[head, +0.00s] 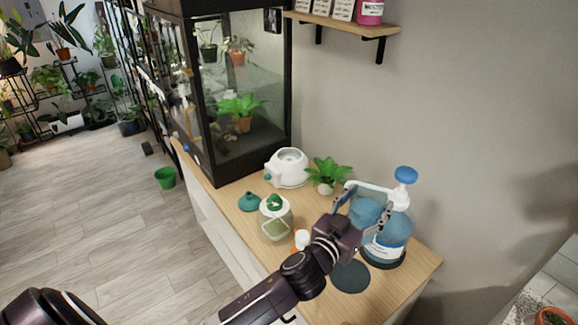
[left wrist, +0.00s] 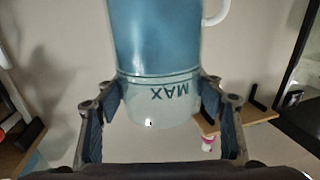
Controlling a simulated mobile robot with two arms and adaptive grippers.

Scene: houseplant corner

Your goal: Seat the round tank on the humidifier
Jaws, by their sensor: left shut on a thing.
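The humidifier (head: 287,168) is a white rounded base with a round opening on top, on the wooden cabinet top beside the glass case. My left gripper (head: 364,204) is shut on the round tank (head: 366,213), a translucent blue vessel with a white handle, held above the right part of the cabinet top. In the left wrist view the tank (left wrist: 158,50) sits between both fingers of the gripper (left wrist: 160,105), with the word MAX upside down on its paler end. The tank is apart from the humidifier. My right gripper is not in view.
A large blue bottle (head: 388,246) with a blue cap stands close behind the held tank. A potted plant (head: 326,173), a green-lidded jar (head: 276,220) and a teal piece (head: 249,201) stand near the humidifier. A dark round mat (head: 350,276) lies bare in front.

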